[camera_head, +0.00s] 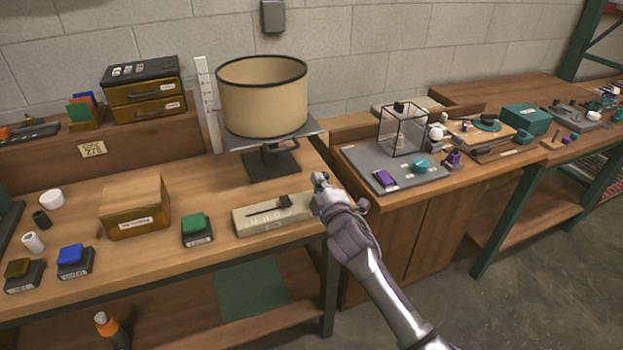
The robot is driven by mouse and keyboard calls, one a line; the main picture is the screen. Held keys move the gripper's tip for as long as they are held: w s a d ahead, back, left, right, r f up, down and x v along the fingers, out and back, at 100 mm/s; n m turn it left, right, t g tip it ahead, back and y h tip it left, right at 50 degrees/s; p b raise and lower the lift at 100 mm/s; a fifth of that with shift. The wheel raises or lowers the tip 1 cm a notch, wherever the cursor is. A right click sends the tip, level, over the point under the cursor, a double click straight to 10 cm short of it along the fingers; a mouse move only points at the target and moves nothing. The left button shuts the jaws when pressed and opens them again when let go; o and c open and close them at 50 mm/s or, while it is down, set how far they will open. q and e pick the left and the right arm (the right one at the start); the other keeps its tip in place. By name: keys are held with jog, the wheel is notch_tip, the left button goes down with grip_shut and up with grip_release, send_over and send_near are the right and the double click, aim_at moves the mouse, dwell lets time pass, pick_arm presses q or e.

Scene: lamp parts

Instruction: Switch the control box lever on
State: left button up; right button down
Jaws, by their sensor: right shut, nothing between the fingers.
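The control box (262,218) is a low beige box near the front right edge of the left workbench. A small black lever (284,202) stands on its top, toward the right end; I cannot tell which position it is set to. My right gripper (320,180) is shut and empty, just right of the box and close to its right end. Its arm comes in from the lower right and hides part of that end. Whether the gripper touches the box or lever is not clear. My left gripper is not in view.
A lampshade (263,98) on a stand is behind the box. A green-topped block (196,229) and a cardboard box (135,208) lie to the left. A grey mat (360,165) with a glass case (402,130) is on the right bench.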

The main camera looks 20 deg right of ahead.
jog(key=d+m+p, duration=0.2)
jog(key=m, duration=0.1)
jog(key=shift+d+r, duration=0.25)
jog(key=shift+r, duration=0.1)
jog(key=shift+d+f+m+p, duration=0.2)
jog(key=shift+d+m+p, duration=0.7)
jog(key=shift+m, duration=0.5)
